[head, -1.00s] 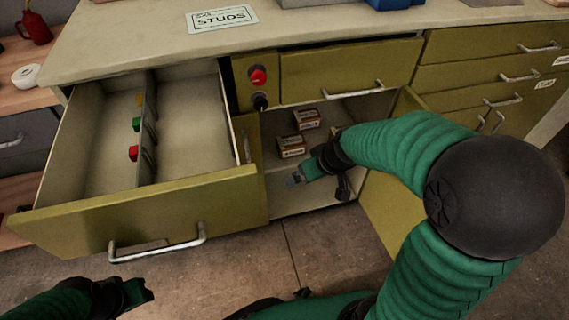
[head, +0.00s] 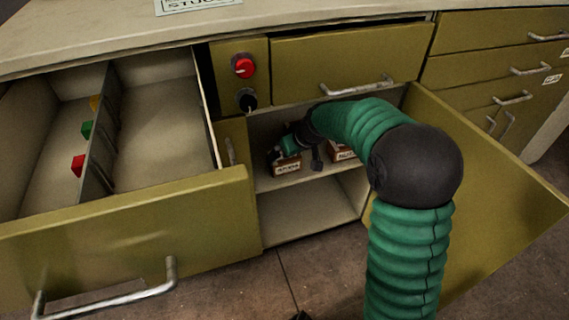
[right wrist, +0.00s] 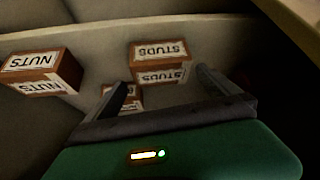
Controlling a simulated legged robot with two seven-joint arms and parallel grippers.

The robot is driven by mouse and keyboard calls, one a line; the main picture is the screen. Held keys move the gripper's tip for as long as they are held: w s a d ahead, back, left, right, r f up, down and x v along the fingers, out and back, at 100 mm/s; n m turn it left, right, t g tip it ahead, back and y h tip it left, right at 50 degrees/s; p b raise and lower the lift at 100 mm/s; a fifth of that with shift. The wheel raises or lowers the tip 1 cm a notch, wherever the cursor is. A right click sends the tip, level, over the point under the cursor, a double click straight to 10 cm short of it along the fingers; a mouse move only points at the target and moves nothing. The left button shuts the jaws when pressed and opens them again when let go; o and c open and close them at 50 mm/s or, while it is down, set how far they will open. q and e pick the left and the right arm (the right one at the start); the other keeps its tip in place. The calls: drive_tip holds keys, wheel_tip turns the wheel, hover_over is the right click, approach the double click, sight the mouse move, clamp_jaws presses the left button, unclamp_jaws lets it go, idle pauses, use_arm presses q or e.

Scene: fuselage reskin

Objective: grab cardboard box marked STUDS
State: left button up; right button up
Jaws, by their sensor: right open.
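The cardboard box marked STUDS (right wrist: 160,62) stands upside down in the right wrist view, ahead of my right gripper (right wrist: 163,80) and between the lines of its two open fingers. No grip on it shows. In the head view my right gripper (head: 278,152) reaches into the open cabinet, just above and against a small brown box (head: 287,167) whose label is too small to read. My left gripper is out of view.
A box marked NUTS (right wrist: 40,72) is at left, and another box (right wrist: 125,97) is partly hidden by a finger. A second box (head: 342,151) sits right of my gripper on the shelf (head: 275,182). The open cabinet door (head: 470,190) and pulled-out drawer (head: 140,225) flank the opening.

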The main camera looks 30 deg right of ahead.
drive_tip(key=b+x, duration=0.3)
drive_tip(key=x, duration=0.2)
drive_tip(key=shift+f, duration=0.15)
drive_tip(key=c, duration=1.8)
drive_tip(key=shift+o, duration=0.2)
drive_tip(key=shift+r, duration=0.25)
